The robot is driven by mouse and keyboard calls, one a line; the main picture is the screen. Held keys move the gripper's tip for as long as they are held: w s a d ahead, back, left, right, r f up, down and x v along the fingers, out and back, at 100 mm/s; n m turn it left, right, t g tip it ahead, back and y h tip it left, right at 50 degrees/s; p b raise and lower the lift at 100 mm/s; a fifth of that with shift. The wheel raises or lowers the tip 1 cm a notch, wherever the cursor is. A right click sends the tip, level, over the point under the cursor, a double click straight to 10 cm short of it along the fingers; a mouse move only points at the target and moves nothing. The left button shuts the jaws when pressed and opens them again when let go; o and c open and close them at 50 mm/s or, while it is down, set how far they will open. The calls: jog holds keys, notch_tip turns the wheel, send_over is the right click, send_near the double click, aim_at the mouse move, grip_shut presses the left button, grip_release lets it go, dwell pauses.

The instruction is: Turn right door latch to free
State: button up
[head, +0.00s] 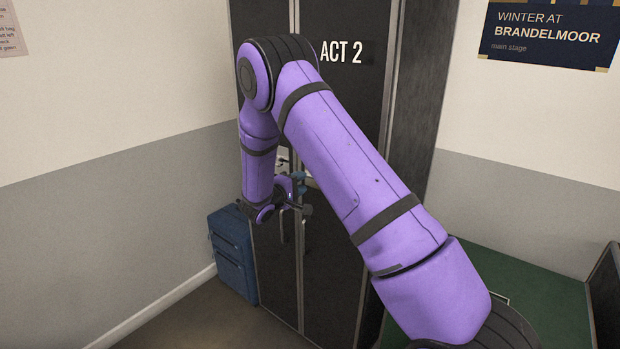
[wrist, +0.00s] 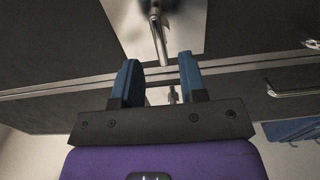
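The dark wardrobe (head: 345,140) has two doors with a metal-edged seam between them. In the wrist view a metal door latch (wrist: 158,38) sits on a pale metal plate (wrist: 120,22), its lever pointing down in the picture. My gripper (wrist: 160,60) has two blue fingers, spread apart with nothing clasped. The lever's end shows between the fingertips or just beyond them; I see no finger pressing it. In the head view my gripper (head: 302,184) is at the doors near the seam, and my arm hides most of the latch.
Door handles (head: 285,226) hang below my gripper; one bar handle (wrist: 294,92) shows at the right of the wrist view. A blue suitcase (head: 232,252) stands against the wardrobe's left side. A green surface (head: 545,290) lies to the right. Floor (head: 210,325) is clear at front left.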

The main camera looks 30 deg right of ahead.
jog(key=shift+x, duration=2.7)
jog(key=shift+c, duration=0.2)
jog(key=c, duration=0.6)
